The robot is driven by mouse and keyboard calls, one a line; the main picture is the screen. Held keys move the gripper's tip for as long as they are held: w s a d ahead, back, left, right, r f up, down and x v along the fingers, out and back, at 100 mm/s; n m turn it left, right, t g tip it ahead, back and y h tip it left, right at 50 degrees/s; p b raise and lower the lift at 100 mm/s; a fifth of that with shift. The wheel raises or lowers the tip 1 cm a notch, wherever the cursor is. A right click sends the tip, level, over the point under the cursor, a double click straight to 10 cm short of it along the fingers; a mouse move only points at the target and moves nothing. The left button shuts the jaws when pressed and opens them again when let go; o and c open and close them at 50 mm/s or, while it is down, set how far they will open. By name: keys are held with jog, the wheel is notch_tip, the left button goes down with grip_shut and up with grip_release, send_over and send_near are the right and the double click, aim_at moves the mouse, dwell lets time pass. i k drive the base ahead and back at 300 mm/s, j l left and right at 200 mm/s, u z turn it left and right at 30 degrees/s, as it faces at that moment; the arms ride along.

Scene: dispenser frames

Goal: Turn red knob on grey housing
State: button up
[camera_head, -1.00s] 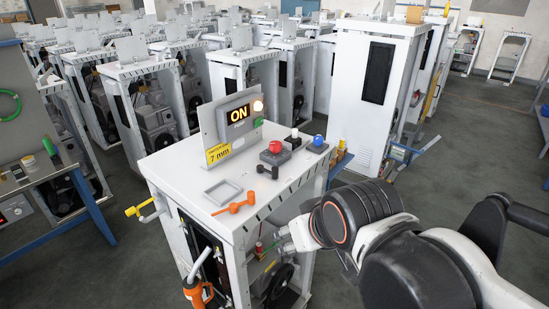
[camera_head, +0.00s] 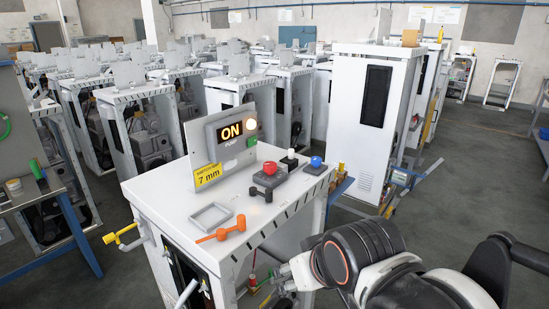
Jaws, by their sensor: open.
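The red knob (camera_head: 270,167) sits on top of a dark grey housing (camera_head: 268,181) on the white dispenser top, right of the display panel. My gripper (camera_head: 279,283) is low at the dispenser's right front side, below the top surface and apart from the knob. It is open, and its fingertips are small and partly lost against the dispenser's inner parts. Nothing shows between them. The display (camera_head: 231,131) reads "ON", with a glowing round lamp (camera_head: 252,124) beside it.
A blue ball knob (camera_head: 316,161) and a black knob with a white top (camera_head: 290,156) stand right of the housing. An orange handle (camera_head: 221,230) and a grey tray (camera_head: 209,218) lie on the top. A yellow handle (camera_head: 120,234) juts out left. Many white frames fill the background.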

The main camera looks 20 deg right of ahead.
aim_at(269, 167)
jog(key=i+l+z, duration=0.1)
jog(key=i+l, duration=0.7)
jog(key=l, duration=0.1)
